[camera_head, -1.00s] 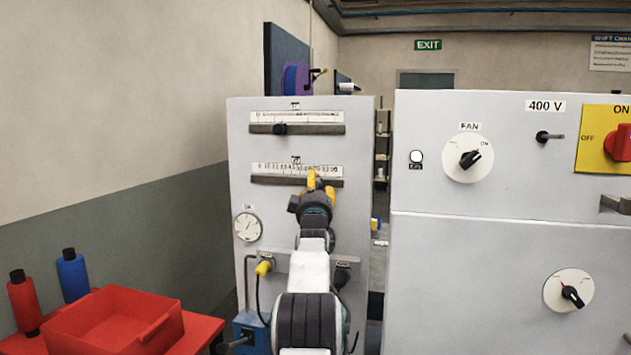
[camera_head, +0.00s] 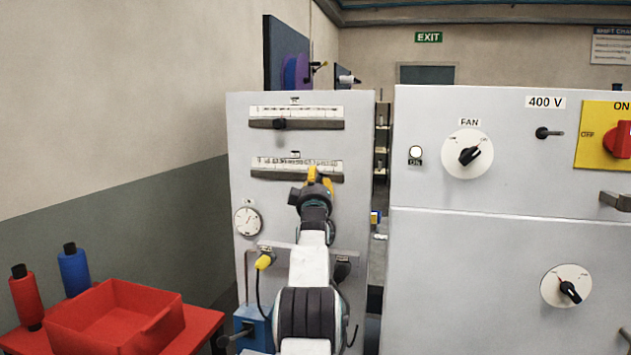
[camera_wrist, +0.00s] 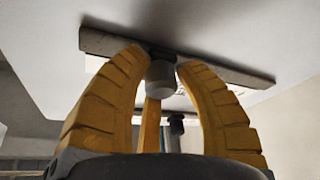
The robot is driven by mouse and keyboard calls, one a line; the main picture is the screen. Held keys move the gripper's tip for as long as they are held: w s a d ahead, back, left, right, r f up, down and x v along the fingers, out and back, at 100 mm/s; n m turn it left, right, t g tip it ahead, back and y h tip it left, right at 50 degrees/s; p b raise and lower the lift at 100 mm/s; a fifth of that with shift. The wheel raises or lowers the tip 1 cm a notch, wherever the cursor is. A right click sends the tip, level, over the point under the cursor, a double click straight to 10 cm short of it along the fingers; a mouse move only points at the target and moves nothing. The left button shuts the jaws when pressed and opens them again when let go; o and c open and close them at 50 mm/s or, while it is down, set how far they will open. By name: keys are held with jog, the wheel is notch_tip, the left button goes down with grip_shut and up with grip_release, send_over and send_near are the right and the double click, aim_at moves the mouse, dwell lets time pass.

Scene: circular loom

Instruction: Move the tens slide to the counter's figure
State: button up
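Two slides with printed scales sit on the grey panel. The upper slide's dark knob (camera_head: 280,124) stands left of the middle of its bar. The lower slide's bar (camera_head: 275,172) runs beneath its own scale. Their labels are too small to read, so I cannot tell which is the tens slide. My gripper (camera_head: 319,177) is at the lower bar, right of its middle. In the wrist view, its yellow fingers (camera_wrist: 163,65) close around the lower slide's grey knob (camera_wrist: 160,78). In the head view the fingers hide that knob. I cannot make out a counter.
A round gauge (camera_head: 247,221) and a yellow plug (camera_head: 264,261) are on the panel below the slides. A grey cabinet (camera_head: 480,270) with knobs and a handle stands to the right. A red tray (camera_head: 78,335) and thread cones are at lower left.

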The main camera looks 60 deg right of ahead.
grip_shut()
jog(key=shift+w+a+r, duration=0.15)
jog(key=shift+w, duration=0.25)
jog(key=o, duration=0.6)
grip_release()
jog(key=shift+s, duration=0.1)
jog(key=shift+v, duration=5.95)
jog(key=shift+c, duration=0.3)
